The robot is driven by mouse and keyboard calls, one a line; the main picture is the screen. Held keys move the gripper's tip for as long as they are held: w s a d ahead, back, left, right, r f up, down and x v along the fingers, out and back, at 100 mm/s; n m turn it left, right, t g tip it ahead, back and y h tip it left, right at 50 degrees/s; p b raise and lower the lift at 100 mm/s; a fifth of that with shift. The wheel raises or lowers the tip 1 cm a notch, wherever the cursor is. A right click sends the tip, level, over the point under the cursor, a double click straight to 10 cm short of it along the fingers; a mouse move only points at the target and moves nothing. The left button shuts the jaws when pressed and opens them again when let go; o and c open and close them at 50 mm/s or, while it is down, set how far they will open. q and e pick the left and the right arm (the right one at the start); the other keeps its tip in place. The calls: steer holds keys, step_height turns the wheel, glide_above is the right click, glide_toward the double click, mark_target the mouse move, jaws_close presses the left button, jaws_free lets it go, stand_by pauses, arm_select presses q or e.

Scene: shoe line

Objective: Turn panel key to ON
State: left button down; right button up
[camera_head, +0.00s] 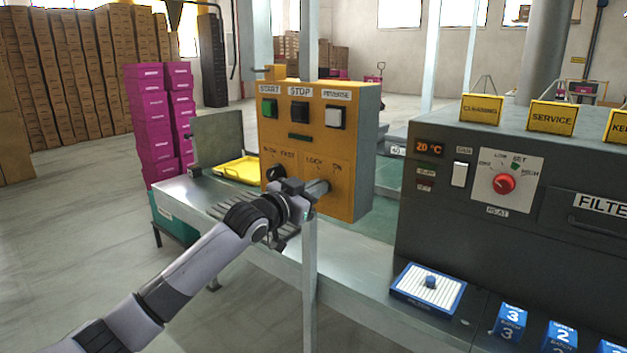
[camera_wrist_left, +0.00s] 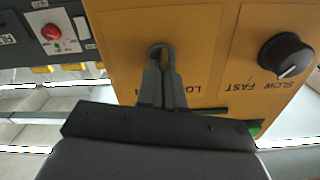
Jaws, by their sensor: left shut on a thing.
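The yellow control panel (camera_head: 355,150) stands upright on a post, with a slow/fast knob and a key switch marked LOCK and ON on its lower front. My left gripper (camera_head: 322,187) reaches the key switch from the front. In the left wrist view, which sees the panel upside down, the two fingers of my left gripper (camera_wrist_left: 161,70) are closed together on the panel key (camera_wrist_left: 161,48). The fingers hide most of the key, so I cannot tell which mark it points to. My right gripper is not in view.
The black speed knob (camera_wrist_left: 285,55) sits beside the key. Above are the green START button (camera_head: 269,108), black STOP button (camera_head: 299,112) and white reverse button (camera_head: 335,117). A grey machine (camera_head: 430,230) with a red heat dial (camera_head: 503,184) stands to the right.

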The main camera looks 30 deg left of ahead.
arm_select(q)
steer(key=shift+d+r+m+p, duration=0.1)
steer(key=shift+r+m+p, duration=0.1)
steer(key=shift+m+p, duration=1.35)
steer(key=shift+m+b, duration=0.45)
steer(key=shift+m, duration=0.2)
steer(key=c, duration=1.3)
jaws_free()
steer(key=shift+w+d+f, duration=0.1)
steer(key=shift+f, duration=0.05)
steer(key=shift+s+a+b, duration=0.2)
steer(key=shift+s+b, duration=0.1)
steer(key=shift+s, duration=1.5)
steer(key=shift+s+a+b, duration=0.15)
steer(key=shift+s+b, duration=0.15)
steer(key=shift+s, duration=1.5)
